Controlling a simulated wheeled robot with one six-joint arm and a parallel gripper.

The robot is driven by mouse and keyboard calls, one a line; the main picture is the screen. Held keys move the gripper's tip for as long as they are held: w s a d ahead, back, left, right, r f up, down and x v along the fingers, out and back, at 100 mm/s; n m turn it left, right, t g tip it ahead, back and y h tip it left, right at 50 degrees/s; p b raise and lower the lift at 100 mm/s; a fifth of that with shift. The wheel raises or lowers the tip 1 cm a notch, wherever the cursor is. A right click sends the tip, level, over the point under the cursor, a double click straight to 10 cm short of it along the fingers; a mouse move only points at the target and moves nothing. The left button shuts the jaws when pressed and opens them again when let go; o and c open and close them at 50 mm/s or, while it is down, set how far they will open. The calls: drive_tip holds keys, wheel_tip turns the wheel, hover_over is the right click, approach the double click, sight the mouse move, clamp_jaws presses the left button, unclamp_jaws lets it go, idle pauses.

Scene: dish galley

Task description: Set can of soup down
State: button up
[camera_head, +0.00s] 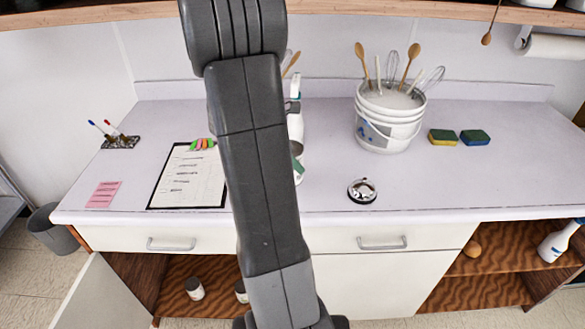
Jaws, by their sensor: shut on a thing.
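No can of soup can be made out in this view. My arm runs from the top of the picture down through the middle and covers a strip of the counter (330,190). The fingertips of my gripper do not show. A white and dark shape (296,125) shows past the arm's right edge, with a small green patch (298,165) low on it. Most of it is hidden, and I cannot tell what it is.
A white bucket (388,132) of utensils and two sponges (444,137) (475,137) stand at the back right. A round metal item (362,190) lies near the front. A clipboard (185,180) and a pink note (103,195) lie left. The counter's right front is clear.

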drive_tip(key=shift+f, duration=1.9)
drive_tip(key=shift+f, duration=0.1)
drive_tip(key=o, duration=1.3)
drive_tip(key=shift+f, duration=0.1)
drive_tip(key=shift+a+r, duration=0.15)
drive_tip(key=shift+r, duration=0.25)
drive_tip(key=v, duration=1.1)
drive_tip(key=shift+r, duration=0.2)
drive_tip(key=shift+s+a, duration=0.1)
